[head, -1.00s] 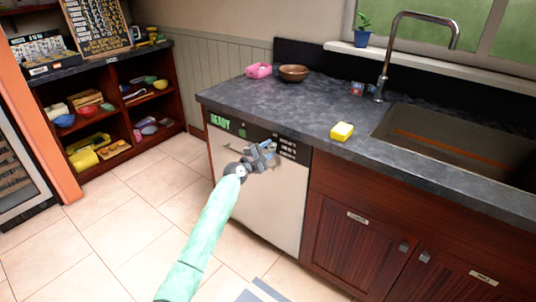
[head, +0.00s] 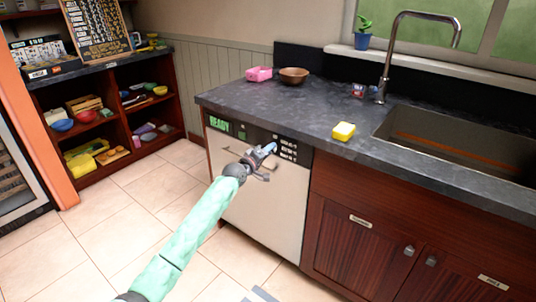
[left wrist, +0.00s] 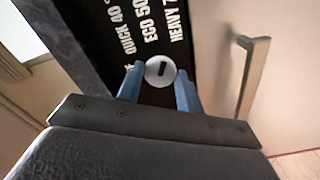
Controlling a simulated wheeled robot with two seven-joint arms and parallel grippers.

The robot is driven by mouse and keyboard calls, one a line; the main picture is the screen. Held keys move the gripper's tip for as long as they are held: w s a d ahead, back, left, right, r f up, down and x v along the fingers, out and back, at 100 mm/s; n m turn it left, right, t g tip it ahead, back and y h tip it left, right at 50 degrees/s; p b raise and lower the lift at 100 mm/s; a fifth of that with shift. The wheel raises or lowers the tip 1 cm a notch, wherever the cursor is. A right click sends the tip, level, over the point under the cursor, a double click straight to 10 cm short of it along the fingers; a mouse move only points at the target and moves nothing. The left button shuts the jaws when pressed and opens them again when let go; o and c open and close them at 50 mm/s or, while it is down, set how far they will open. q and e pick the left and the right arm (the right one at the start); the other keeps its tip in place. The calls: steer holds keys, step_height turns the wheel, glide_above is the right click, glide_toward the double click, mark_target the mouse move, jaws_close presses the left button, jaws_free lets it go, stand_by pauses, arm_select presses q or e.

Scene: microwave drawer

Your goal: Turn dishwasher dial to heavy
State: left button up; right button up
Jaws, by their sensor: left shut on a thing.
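The dishwasher (head: 258,212) has a pale front and a black control panel (head: 222,124) with a green READY display. My left gripper (head: 269,149) is at the panel and hides the dial in the head view. In the left wrist view, the round silver dial (left wrist: 160,71) sits between the two blue fingers of my left gripper (left wrist: 158,88), which are shut on it. A short dark mark shows on the dial's face. White labels QUICK 40, ECO 50 and HEAVY (left wrist: 177,25) are printed beside it. My right gripper is not in view.
The dishwasher handle (left wrist: 252,78) stands out close to the gripper's right in the left wrist view. Above is the dark countertop (head: 290,112) with a yellow sponge (head: 343,131), brown bowl (head: 293,76) and pink container (head: 258,74). The tiled floor in front is clear.

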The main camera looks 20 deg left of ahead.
arm_select(q)
steer(key=shift+f+m, duration=0.2)
steer(key=shift+m, duration=1.4)
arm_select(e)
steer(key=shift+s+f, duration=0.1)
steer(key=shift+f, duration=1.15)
arm_select(q)
steer(key=o, duration=1)
steer(key=shift+r, duration=0.1)
steer(key=shift+s, duration=0.1)
steer(key=v, duration=0.7)
steer(key=shift+s+a+b, duration=0.1)
steer(key=shift+s+b, duration=0.2)
steer(key=shift+b, duration=0.1)
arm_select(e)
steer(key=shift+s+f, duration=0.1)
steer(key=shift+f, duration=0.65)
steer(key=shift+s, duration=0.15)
